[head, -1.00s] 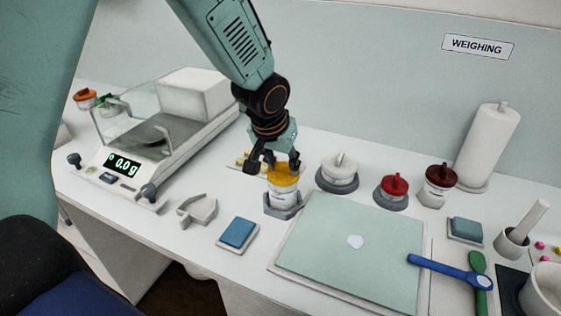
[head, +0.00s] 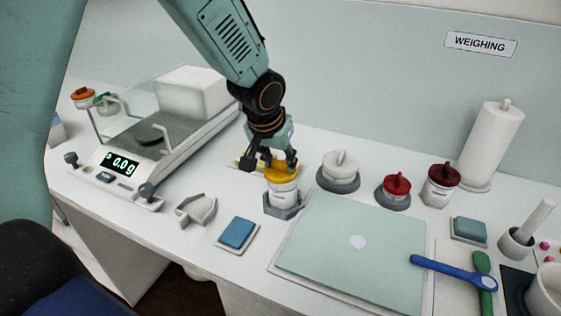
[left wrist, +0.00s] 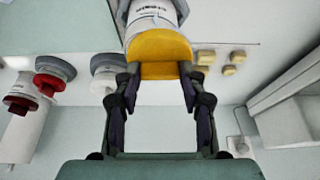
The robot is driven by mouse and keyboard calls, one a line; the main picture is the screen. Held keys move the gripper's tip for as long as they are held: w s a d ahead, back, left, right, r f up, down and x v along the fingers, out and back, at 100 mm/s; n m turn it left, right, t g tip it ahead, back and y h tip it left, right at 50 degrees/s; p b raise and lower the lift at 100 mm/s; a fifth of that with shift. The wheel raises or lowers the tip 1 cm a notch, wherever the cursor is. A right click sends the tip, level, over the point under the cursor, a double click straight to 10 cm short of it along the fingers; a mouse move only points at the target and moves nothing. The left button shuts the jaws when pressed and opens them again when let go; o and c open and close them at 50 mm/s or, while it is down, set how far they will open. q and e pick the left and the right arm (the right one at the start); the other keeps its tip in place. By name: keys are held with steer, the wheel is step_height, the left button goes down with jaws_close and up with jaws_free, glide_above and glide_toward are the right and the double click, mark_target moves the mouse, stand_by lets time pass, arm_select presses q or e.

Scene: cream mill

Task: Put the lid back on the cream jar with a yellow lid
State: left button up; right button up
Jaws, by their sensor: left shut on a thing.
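The cream jar (head: 282,192) is white with a printed label and stands upright in a grey holder (head: 284,211) on the bench. The yellow lid (head: 282,174) is at the top of the jar. My left gripper (head: 277,164) comes down from above and is shut on the lid's upper part. In the left wrist view the yellow lid (left wrist: 161,46) lies between the two fingertips, with the jar (left wrist: 153,14) directly beyond it. Whether the lid is fully seated cannot be told. My right gripper is not in view.
A balance (head: 150,140) reading 0.0 g stands left. A white-lidded jar (head: 340,165), a red lid (head: 397,184) and a dark-red-lidded jar (head: 441,184) stand right of the jar. A pale green mat (head: 350,245) and blue pad (head: 237,232) lie in front.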

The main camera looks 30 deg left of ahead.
arm_select(q)
steer(key=shift+s+d+r, duration=0.1)
steer(key=shift+s+d, duration=0.05)
steer(key=shift+d, duration=0.2)
steer(key=shift+a, duration=0.15)
steer(key=shift+d, duration=0.3)
steer(key=shift+a, duration=0.2)
steer(key=shift+s+d, duration=0.1)
steer(key=shift+d, duration=0.2)
steer(key=shift+a, duration=0.15)
stand_by(0.4)
